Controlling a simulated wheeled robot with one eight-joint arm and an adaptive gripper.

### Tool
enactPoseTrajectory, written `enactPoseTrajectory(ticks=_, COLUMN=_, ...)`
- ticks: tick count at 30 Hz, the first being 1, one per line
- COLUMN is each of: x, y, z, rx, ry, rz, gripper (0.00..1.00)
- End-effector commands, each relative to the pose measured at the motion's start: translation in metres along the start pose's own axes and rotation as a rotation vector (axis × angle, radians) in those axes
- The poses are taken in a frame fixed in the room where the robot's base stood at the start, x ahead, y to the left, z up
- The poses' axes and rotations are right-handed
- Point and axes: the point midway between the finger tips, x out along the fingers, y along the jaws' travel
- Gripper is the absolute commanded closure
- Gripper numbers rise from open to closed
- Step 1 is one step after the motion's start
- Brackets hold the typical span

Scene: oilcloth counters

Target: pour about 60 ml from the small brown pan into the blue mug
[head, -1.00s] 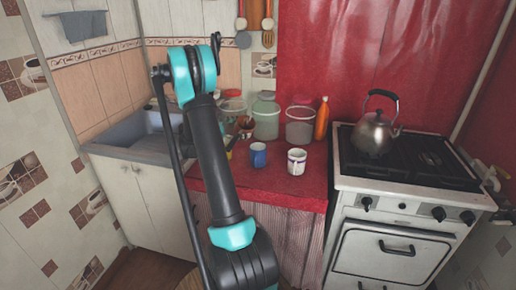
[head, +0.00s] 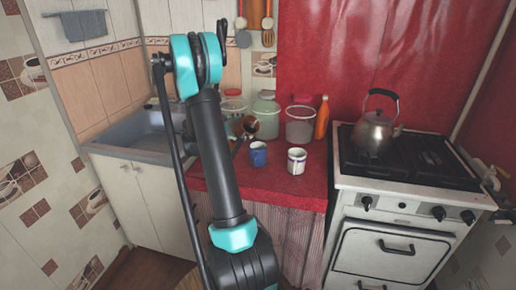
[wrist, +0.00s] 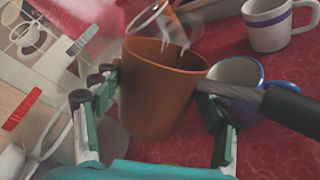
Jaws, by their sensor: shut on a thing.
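The small brown pan (wrist: 160,95) is between the fingers of my gripper (wrist: 158,88), which is shut on it. Its dark handle (wrist: 285,108) sticks out to the right in the wrist view. The pan also shows in the head view (head: 249,126), held up behind the blue mug and tilted. The blue mug (head: 258,154) stands upright on the red counter; in the wrist view the mug (wrist: 236,76) is just right of the pan, partly hidden by the handle and finger. No stream is clear, and the contents of both are hard to tell. My arm hides the gripper in the head view.
A white mug (head: 297,160) stands right of the blue mug on the red counter (head: 285,190). Jars (head: 299,126) and an orange bottle (head: 321,118) stand behind. A kettle (head: 373,132) is on the stove at right; a sink (head: 140,140) is at left.

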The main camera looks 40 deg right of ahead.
Motion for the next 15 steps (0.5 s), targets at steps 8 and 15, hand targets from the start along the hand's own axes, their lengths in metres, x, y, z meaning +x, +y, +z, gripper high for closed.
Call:
enactPoseTrajectory(ticks=8, x=-0.0004, y=0.0023, z=0.0030, rx=0.053, ry=0.013, rz=0.002, gripper=0.86)
enactPoseTrajectory(ticks=15, x=0.0000, y=0.0007, z=0.0025, rx=0.085, ry=0.022, rz=0.003, gripper=0.86)
